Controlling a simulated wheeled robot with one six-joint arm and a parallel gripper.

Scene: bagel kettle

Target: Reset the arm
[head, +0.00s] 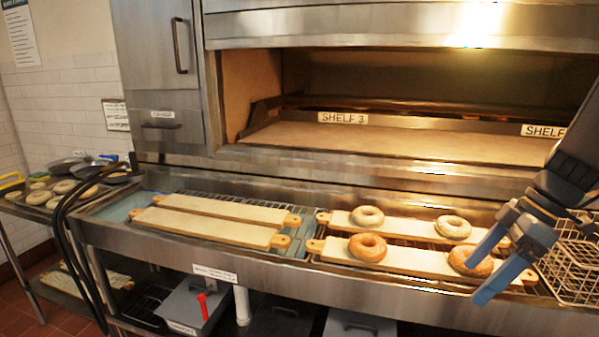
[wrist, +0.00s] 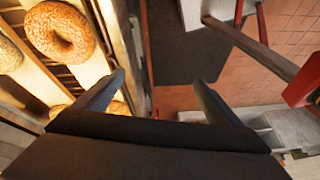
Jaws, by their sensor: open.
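My gripper (head: 505,262) is at the right in the head view, above the front edge of the counter by the right end of the bagel boards. Its two blue fingers are spread apart with nothing between them. In the wrist view my gripper (wrist: 160,88) also shows open, with the floor beyond the gap. A seeded bagel (head: 470,262) lies on the front board (head: 420,262), partly hidden behind a finger. Another seeded bagel (head: 367,247) lies further left on that board. Two paler bagels (head: 367,216) (head: 453,227) lie on the back board (head: 410,228).
A wire basket (head: 575,270) stands close to my gripper at the right. Two empty boards (head: 205,228) (head: 230,209) lie on the left of the counter. The open oven shelf (head: 400,140) is behind. A tray of bagels (head: 50,195) stands far left.

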